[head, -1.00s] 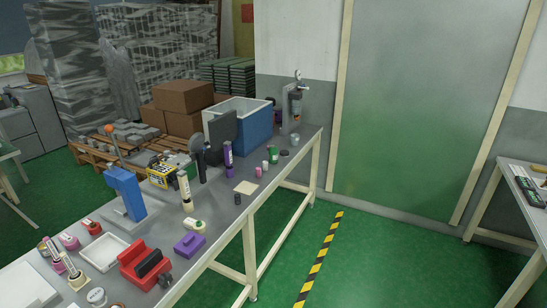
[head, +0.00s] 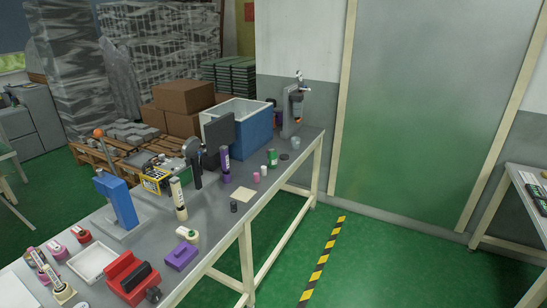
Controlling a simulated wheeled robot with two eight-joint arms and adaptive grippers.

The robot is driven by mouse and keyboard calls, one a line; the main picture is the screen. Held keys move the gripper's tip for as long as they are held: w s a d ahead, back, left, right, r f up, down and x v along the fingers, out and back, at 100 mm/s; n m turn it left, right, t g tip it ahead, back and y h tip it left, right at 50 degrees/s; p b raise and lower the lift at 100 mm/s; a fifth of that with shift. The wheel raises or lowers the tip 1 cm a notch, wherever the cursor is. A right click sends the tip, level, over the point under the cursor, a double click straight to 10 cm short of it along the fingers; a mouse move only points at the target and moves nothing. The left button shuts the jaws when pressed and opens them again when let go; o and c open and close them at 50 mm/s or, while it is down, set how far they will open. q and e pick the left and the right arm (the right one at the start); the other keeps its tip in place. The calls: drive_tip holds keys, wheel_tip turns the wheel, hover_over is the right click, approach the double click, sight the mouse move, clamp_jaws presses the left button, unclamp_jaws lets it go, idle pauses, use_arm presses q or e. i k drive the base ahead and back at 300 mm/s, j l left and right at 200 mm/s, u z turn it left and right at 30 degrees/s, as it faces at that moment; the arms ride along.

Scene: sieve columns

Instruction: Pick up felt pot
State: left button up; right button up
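I cannot tell for certain which object is the felt pot. Several small pot-like things stand on the long grey workbench: a pink one (head: 256,177), a white one (head: 264,170), a green one (head: 272,157), a dark one (head: 234,207) and a clear or grey one (head: 295,142). Neither of my grippers is in view.
The workbench (head: 215,228) also holds a blue stand (head: 118,203), a red clamp-like block (head: 127,276), a purple block (head: 181,256), a white tray (head: 92,262) and a blue crate (head: 254,134). Another table (head: 508,207) stands at far right.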

sight(272, 155)
drive_tip(key=i+l+u, duration=0.1)
drive_tip(key=i+l, duration=0.7)
drive_tip(key=i, duration=0.2)
drive_tip(key=i+l+u, duration=0.1)
drive_tip(key=i+l, duration=0.75)
drive_tip(key=i, duration=0.15)
